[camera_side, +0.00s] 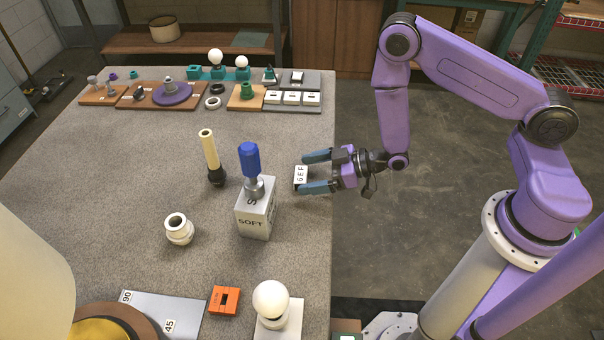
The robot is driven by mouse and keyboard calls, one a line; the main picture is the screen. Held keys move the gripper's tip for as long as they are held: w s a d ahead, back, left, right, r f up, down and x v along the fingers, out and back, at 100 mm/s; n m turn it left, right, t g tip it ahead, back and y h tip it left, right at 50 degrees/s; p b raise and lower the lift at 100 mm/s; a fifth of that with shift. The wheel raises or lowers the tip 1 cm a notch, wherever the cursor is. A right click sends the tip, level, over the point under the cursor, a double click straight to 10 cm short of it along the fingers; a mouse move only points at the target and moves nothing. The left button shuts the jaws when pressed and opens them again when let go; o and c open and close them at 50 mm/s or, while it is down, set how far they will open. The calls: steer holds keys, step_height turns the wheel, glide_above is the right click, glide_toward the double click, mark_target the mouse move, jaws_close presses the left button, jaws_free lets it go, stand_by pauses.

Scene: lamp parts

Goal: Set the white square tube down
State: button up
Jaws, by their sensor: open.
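A small white square piece with dark letters on its face (300,176) is at the right edge of the grey table (120,190). It looks like the white square tube, and it appears to rest on the table top. My gripper (304,173) is open, reaching in from the right. Its two blue-grey fingers are apart, one on the far side of the white piece and one on the near side. I cannot tell whether either finger touches it. The underside of the piece is hidden.
A grey block marked SOFT (255,219) holds a blue-handled tool (250,160) left of my gripper. A cream tube on a black base (209,150) and a white round fitting (179,230) stand further left. A white bulb (270,299) and orange block (224,301) are in front.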

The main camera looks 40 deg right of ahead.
steer(key=shift+v, duration=2.3)
steer(key=shift+a+r, duration=0.25)
steer(key=shift+a, duration=0.1)
steer(key=a+r+n+g+h, duration=0.1)
steer(key=s+a+r+n+g+h, duration=0.1)
steer(key=a+r+g, duration=0.1)
steer(key=shift+s+a+r, duration=0.2)
steer(key=shift+s+a, duration=0.05)
steer(key=shift+a, duration=0.05)
steer(key=s+d+r+n+g+h, duration=0.1)
steer(key=s+r+g+h, duration=0.3)
steer(key=s+r, duration=0.5)
steer(key=shift+s+d+r+h, duration=0.3)
steer(key=shift+s+d, duration=0.4)
steer(key=shift+s, duration=0.55)
steer(key=s+d+r+g+h, duration=0.1)
steer(key=s+d, duration=0.1)
steer(key=s, duration=0.1)
steer(key=s+d+r+h, duration=0.1)
steer(key=s+d+r, duration=0.1)
steer(key=s, duration=0.1)
steer(key=s+d+r+g, duration=0.1)
steer(key=s+d+r, duration=0.1)
steer(key=s+d, duration=0.1)
steer(key=shift+s+d+r+n+g+h, duration=0.1)
steer(key=shift+s+r+n+g+h, duration=0.2)
steer(key=shift+h, duration=0.1)
